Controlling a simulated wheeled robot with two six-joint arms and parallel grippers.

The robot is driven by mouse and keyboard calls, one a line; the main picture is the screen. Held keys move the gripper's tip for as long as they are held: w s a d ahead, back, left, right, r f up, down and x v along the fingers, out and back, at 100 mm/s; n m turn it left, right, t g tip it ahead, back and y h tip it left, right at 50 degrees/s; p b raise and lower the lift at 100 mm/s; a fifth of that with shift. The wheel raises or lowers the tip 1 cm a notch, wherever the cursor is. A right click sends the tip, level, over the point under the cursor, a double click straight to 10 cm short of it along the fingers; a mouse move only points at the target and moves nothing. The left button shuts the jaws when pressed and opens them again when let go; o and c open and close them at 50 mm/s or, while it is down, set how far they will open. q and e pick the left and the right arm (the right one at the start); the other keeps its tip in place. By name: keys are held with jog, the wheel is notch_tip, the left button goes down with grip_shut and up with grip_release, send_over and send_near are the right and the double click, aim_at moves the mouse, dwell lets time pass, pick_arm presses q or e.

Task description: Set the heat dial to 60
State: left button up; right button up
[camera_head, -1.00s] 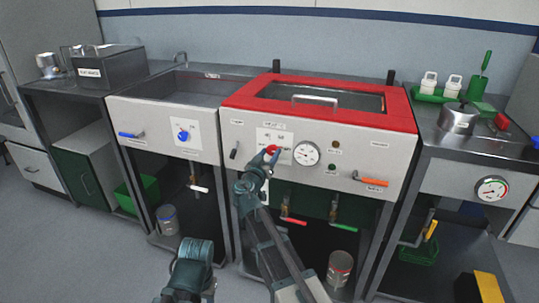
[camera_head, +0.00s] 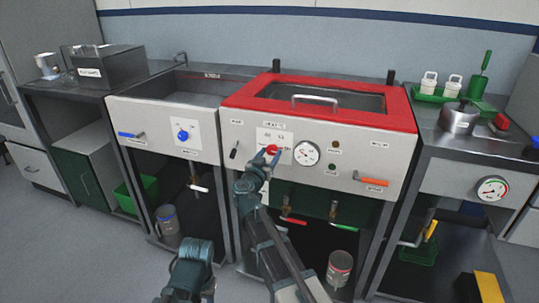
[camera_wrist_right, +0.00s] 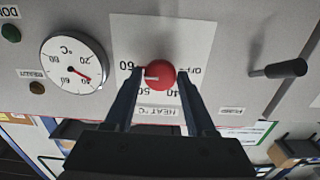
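The red heat dial (camera_head: 272,149) is on the pale front panel of the red-rimmed tank. It also shows in the right wrist view (camera_wrist_right: 161,75), where the picture is upside down. Its white mark points left there, toward the printed 60. My right gripper (camera_head: 270,155) is at the dial, with one finger on each side. In the right wrist view its fingers (camera_wrist_right: 160,72) stand apart, with narrow gaps seeming to show beside the dial. Part of my left arm shows at the bottom, but its gripper is not visible.
A round temperature gauge (camera_head: 306,153) sits beside the dial. A black lever (camera_wrist_right: 278,69) sticks out on its other side. An orange-handled lever (camera_head: 371,181) is further right. A blue dial (camera_head: 183,135) is on the neighbouring tank.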

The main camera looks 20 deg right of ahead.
jog(key=o, duration=0.3)
jog(key=v, duration=1.4)
jog(key=shift+w, duration=0.1)
